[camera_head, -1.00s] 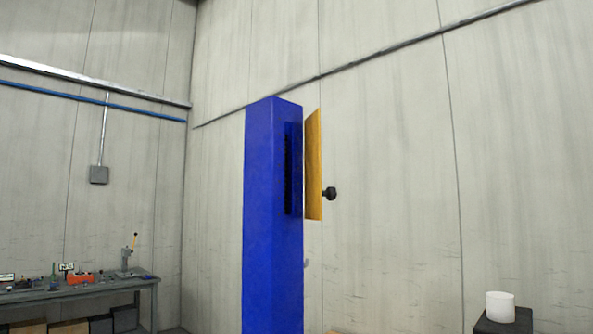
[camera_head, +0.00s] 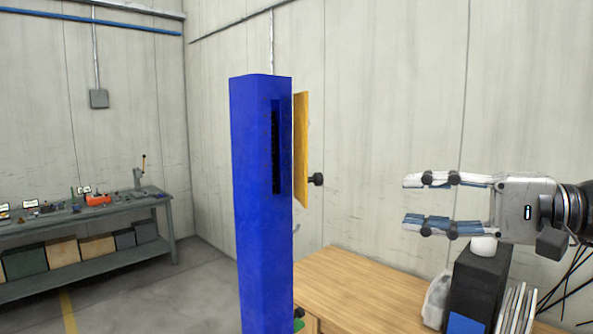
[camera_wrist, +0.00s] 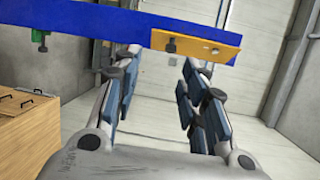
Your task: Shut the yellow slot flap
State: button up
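The yellow flap (camera_head: 302,150) stands open, swung out from the right side of the blue column (camera_head: 262,220). A black knob (camera_head: 316,179) sticks out to the right from the flap. The dark slot (camera_head: 276,147) in the column is uncovered. My gripper (camera_head: 415,202) is open and empty to the right of the knob, with a clear gap between them.
A wooden table (camera_head: 360,285) stands to the right of the column, with a black box (camera_head: 478,285), a white cup (camera_head: 483,247) and upright white sheets at its right. A grey workbench (camera_head: 100,210) with tools is at the far left.

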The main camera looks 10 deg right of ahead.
jog(key=w+a+r+t, duration=0.1)
jog(key=w+a, duration=0.9)
jog(key=a, duration=0.1)
jog(key=shift+r, duration=0.15)
jog(key=shift+w, duration=0.1)
grip_shut()
dwell(0.5)
